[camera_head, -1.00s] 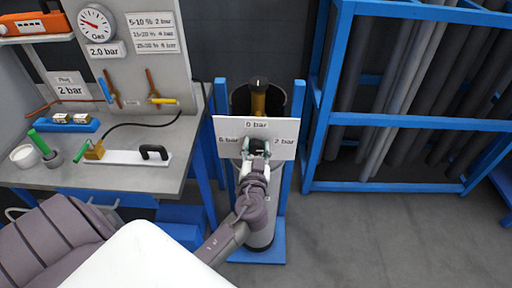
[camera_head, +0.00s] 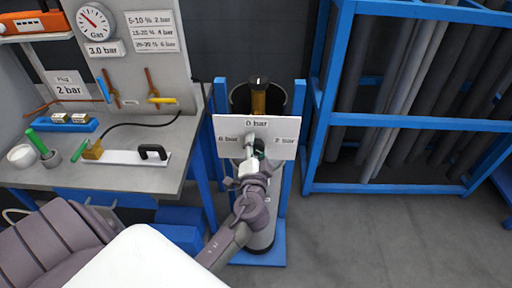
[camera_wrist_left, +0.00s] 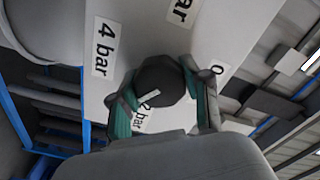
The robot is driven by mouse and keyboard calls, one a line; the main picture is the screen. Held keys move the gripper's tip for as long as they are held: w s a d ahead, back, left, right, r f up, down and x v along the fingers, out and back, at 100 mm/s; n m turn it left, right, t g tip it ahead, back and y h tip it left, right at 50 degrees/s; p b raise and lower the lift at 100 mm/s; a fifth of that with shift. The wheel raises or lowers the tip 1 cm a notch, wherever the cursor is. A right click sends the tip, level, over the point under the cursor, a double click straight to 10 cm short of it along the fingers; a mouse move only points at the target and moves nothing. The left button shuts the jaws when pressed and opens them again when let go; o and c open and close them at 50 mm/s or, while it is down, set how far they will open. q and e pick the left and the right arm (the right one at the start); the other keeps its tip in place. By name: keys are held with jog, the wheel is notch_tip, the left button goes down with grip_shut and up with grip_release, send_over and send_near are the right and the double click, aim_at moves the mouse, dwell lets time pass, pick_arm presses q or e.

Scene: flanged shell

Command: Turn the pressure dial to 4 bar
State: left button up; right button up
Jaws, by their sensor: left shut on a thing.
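The pressure dial is a dark round knob (camera_wrist_left: 160,82) on a white plate (camera_head: 287,127) marked 0, 2 and 6 bar. The 4 bar label (camera_wrist_left: 103,46) shows in the left wrist view; my arm covers it in the head view. My left gripper (camera_head: 252,152) is shut on the knob, with a teal-lined finger on either side. The knob's white mark sits toward its lower left in the wrist view, roughly between the 2 and 4 bar labels. The gas gauge (camera_head: 95,22) has a readout (camera_head: 103,49) of 3.0 bar. My right gripper is not in view.
A grey workbench (camera_head: 150,188) with tools and a black cable stands at left. A pressure chart (camera_head: 152,32) hangs above it. A blue rack (camera_head: 330,118) of grey pipes stands at right. The floor in front of the rack is clear.

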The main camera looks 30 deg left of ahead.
pick_arm(q)
jog(key=m, duration=0.4)
jog(key=shift+m+p, duration=0.3)
jog(key=m+p, duration=0.1)
jog(key=m, duration=0.4)
jog(key=shift+f+m, duration=0.1)
jog(key=shift+m, duration=0.3)
jog(key=o, duration=1.2)
jog(key=shift+c, duration=0.2)
jog(key=v, duration=1.2)
jog(key=shift+d+f, duration=0.1)
